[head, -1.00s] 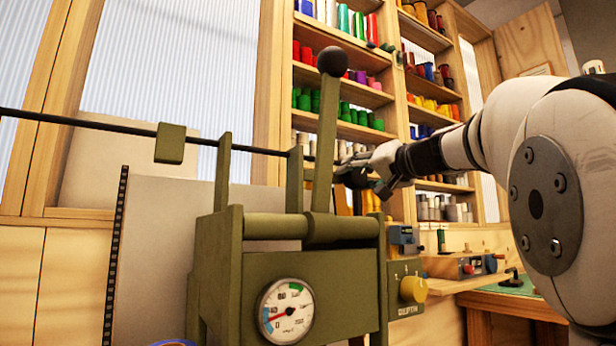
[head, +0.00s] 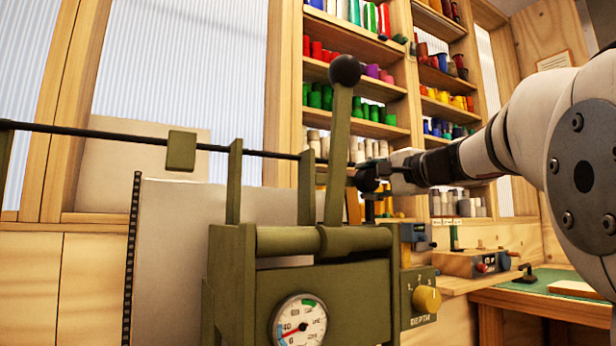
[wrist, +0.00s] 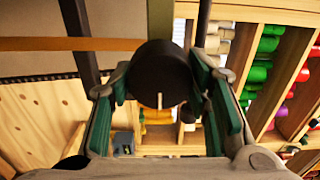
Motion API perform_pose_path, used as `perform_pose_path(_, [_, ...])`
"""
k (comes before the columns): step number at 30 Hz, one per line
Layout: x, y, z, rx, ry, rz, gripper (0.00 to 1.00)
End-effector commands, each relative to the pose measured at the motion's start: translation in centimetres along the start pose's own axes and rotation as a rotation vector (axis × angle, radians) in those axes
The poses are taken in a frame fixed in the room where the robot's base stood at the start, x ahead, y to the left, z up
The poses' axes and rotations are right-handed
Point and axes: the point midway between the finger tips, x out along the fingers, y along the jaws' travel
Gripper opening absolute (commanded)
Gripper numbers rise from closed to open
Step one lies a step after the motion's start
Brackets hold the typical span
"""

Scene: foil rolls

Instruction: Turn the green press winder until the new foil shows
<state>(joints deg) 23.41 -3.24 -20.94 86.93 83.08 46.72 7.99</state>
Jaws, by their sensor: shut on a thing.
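The green press (head: 330,285) stands at the front of the head view with its black-knobbed lever (head: 340,150) upright. Its winder is a dark round knob (wrist: 160,75) with a short white mark, upright in the wrist view, at the end of a long dark rod (head: 100,133). My gripper (wrist: 165,95) is shut on this knob, its green-lined fingers pressing from both sides. In the head view my gripper (head: 375,178) is at the rod's right end, just right of the lever, and largely covers the knob. I cannot make out new foil.
A dial gauge (head: 299,320) and a yellow depth knob (head: 427,299) are on the press front. Shelves of coloured foil rolls (head: 345,98) stand behind. A bench with a green mat (head: 560,280) is at the right.

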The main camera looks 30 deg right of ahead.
Motion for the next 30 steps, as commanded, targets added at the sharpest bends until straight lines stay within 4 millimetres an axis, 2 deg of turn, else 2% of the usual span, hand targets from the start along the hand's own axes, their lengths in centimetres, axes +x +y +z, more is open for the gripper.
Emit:
perform_pose_path(12, [0.0,0.16,-0.07,0.166,0.002,0.002,0.16])
perform_pose_path(27, [0.0,0.25,-0.09,0.182,0.002,0.002,0.16])
perform_pose_path(28, [0.0,0.25,-0.09,0.182,0.002,0.002,0.49])
perform_pose_path(30, [0.0,0.24,-0.08,0.182,0.002,0.002,0.64])
